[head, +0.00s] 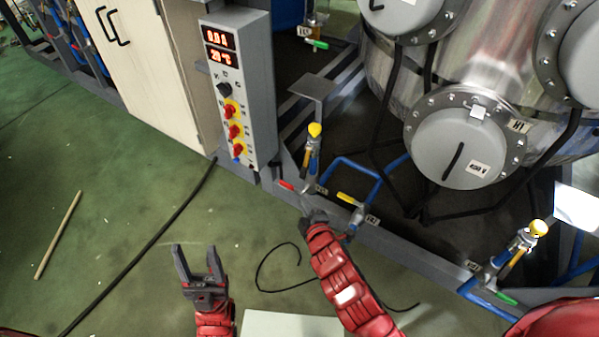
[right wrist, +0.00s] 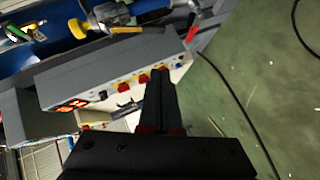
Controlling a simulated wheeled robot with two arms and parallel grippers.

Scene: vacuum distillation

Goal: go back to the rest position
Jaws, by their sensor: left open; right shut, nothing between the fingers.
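My left gripper (head: 199,264) is open and empty, held up over the green floor at the lower middle of the head view. My right arm reaches up from the bottom of the head view. Its gripper (head: 306,203) is close to the red-handled valve (head: 286,185); I cannot tell in this view whether they touch. In the right wrist view the right gripper's fingers (right wrist: 159,88) are shut together with nothing between them. Behind them is the grey control box (right wrist: 110,65), which also shows in the head view (head: 238,85).
A metal tank (head: 470,60) with round flanges stands at the upper right. Its frame carries a yellow-handled valve (head: 345,197) and a green-handled valve (head: 505,298). A black cable (head: 150,255) and a wooden stick (head: 58,235) lie on the floor. The floor at left is mostly clear.

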